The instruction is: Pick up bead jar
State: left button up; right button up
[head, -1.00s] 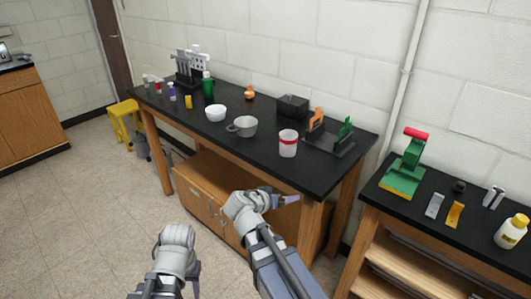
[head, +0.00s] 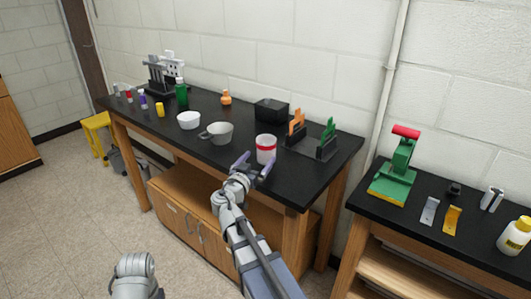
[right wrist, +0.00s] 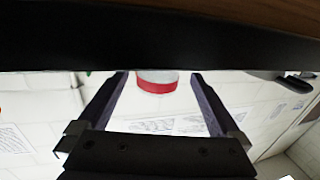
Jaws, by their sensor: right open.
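The jar that looks like the bead jar is white with a red band (head: 265,150). It stands upright near the front edge of the black bench in the head view. My right gripper (head: 257,161) is open and empty at the bench's front edge, with its fingers pointing at the jar. In the right wrist view, the jar's red band (right wrist: 157,85) shows between the two open fingers (right wrist: 160,77), with the dark bench edge covering part of it. I cannot tell any contact. Of my left arm, only a grey link shows at the bottom; its jaws are out of view.
A grey handled cup (head: 219,133) and a white bowl (head: 189,120) stand left of the jar. A black stand (head: 313,147) with orange and green pieces is to its right, a black box (head: 271,110) behind. A side bench (head: 400,214) holds a green press (head: 394,177).

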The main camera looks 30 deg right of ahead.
aim_at(262, 154)
jog(key=shift+x, duration=2.7)
jog(key=shift+s, duration=0.1)
jog(key=c, duration=1.3)
jog(key=shift+o, duration=0.2)
